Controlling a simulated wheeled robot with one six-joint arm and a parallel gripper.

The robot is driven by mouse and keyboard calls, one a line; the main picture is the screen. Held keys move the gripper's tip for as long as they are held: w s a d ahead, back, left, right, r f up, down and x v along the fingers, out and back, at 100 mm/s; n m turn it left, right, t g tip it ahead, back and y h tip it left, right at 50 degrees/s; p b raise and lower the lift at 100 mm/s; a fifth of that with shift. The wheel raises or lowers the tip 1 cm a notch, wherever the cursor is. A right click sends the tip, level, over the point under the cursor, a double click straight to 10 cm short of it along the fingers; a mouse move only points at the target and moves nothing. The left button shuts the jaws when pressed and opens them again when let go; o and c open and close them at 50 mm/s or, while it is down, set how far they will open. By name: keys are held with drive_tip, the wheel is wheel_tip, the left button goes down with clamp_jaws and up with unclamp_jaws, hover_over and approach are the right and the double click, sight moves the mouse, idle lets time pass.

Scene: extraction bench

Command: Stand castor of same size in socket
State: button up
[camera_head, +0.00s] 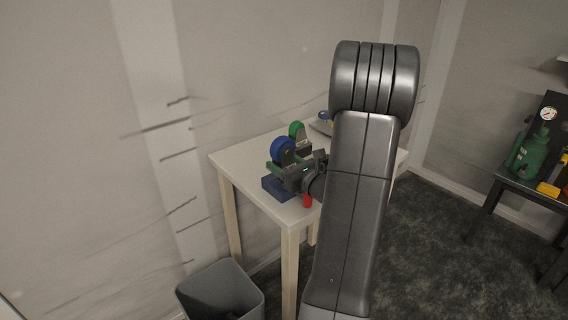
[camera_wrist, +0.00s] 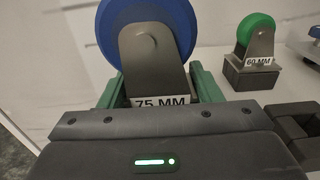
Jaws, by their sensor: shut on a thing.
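A castor with a blue wheel (camera_wrist: 173,30) and a grey fork stands upright in the wrist view, labelled 75 MM (camera_wrist: 160,102). My gripper (camera_wrist: 158,88) is shut on it, one green finger on each side of the fork. In the head view the blue wheel (camera_head: 283,149) shows above my gripper (camera_head: 281,168). A blue block (camera_head: 277,188) lies below it on the table; I cannot tell whether they touch. A smaller castor with a green wheel (camera_wrist: 256,28) stands on a dark block labelled 60 MM (camera_wrist: 258,61). A dark block with a recess (camera_wrist: 293,122) lies nearer on the right.
The white table (camera_head: 236,157) stands near the wall. A red item (camera_head: 307,201) is at its front edge, and another blue-topped item (camera_head: 325,117) is at the back. A grey bin (camera_head: 222,289) stands on the floor. A green bottle jack (camera_head: 530,154) stands on a bench at right.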

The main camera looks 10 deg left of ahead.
drive_tip(key=shift+r, duration=0.1)
drive_tip(key=shift+r+p, duration=0.35)
drive_tip(key=shift+r, duration=0.1)
drive_tip(key=shift+f+b, duration=0.6)
drive_tip(key=shift+b, duration=0.3)
idle(1.6)
drive_tip(key=o, duration=1.2)
drive_tip(key=shift+o, duration=0.2)
drive_tip(key=v, duration=1.4)
drive_tip(key=shift+a, duration=0.15)
